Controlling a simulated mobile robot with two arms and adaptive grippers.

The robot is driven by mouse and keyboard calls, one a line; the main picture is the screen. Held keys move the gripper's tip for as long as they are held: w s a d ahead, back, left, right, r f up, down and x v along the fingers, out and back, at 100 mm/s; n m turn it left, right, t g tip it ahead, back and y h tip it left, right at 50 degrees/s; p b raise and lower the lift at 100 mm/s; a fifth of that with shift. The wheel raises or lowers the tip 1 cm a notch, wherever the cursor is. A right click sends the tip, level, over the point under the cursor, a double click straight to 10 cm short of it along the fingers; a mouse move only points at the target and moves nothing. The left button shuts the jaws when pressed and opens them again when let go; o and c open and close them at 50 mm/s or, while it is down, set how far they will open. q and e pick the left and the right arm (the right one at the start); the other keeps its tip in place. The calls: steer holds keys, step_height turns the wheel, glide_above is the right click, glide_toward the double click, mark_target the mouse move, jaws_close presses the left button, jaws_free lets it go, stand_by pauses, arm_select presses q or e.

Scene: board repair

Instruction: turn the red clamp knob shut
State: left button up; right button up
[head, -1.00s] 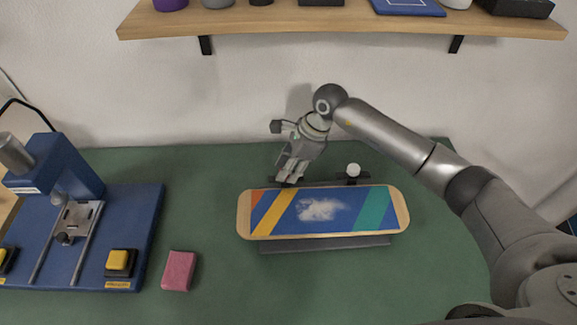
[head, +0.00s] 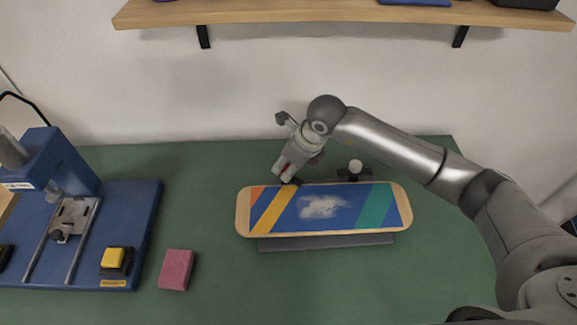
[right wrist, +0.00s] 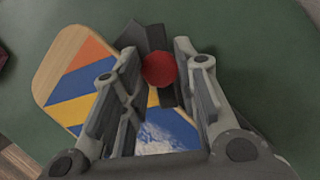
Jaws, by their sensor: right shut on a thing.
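The red clamp knob (right wrist: 159,69) shows in the right wrist view between the two fingers of my right gripper (right wrist: 157,50). In the head view my right gripper (head: 285,177) reaches down at the back edge of the board, near its left end, and mostly hides the knob. The right gripper is shut on the knob. The board (head: 345,228), with orange, yellow, blue and teal stripes and a whitish patch, lies on a dark stand (head: 325,243). A second clamp with a white knob (head: 355,166) stands behind the board to the right. My left gripper is not in view.
A blue press (head: 145,215) with yellow buttons stands at the left. A pink block (head: 176,270) lies between it and the board. A wooden shelf (head: 340,15) hangs on the wall above. The green table (head: 400,285) is clear in front of the board.

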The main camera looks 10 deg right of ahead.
steer(key=m+b, duration=0.1)
steer(key=m, duration=0.1)
steer(key=m+h+b, duration=0.1)
steer(key=m, duration=0.1)
steer(key=m+t+h+b, duration=0.1)
steer(key=m, duration=0.1)
steer(key=shift+a+m, duration=0.25)
steer(key=shift+m, duration=0.05)
steer(key=shift+a+r+m+h+b, duration=0.1)
steer(key=shift+m+h+b, duration=0.95)
steer(key=shift+m, duration=0.75)
steer(key=o, duration=1)
steer(key=shift+s, duration=0.1)
steer(key=d+v, duration=0.1)
steer(key=v, duration=1)
steer(key=shift+s+a+r, duration=0.2)
steer(key=shift+a+r, duration=0.2)
steer(key=shift+r, duration=0.05)
